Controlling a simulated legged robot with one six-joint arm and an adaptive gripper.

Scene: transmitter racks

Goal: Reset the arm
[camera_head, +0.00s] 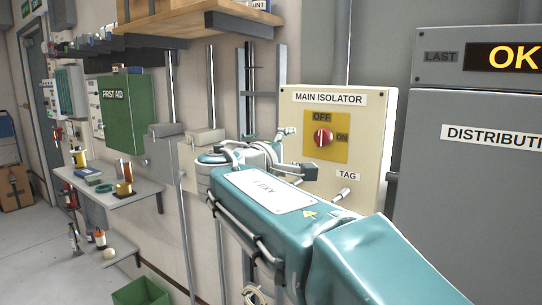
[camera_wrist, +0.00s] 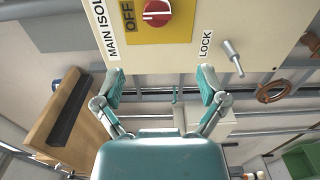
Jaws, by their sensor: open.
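My teal arm (camera_head: 275,200) reaches from the lower right of the head view toward the wall. My gripper (camera_wrist: 160,84) is open and empty in the wrist view, with its two teal fingers spread well apart. In the head view the gripper (camera_head: 298,152) is in front of the cream main isolator panel (camera_head: 365,110), near its left side. The panel also shows at the top of the wrist view (camera_wrist: 185,60). Its red knob (camera_head: 323,137) sits on a yellow plate marked OFF and ON, beyond the fingertips in the wrist view (camera_wrist: 157,12). I cannot tell the gap to the panel.
A grey distribution cabinet (camera_head: 470,200) with an OK display stands at the right. A metal peg (camera_head: 343,194) sticks out by the TAG label. At the left are a green first aid box (camera_head: 127,112), small shelves (camera_head: 130,197) with items and a green bin (camera_head: 142,292). A wooden shelf (camera_head: 195,22) hangs above.

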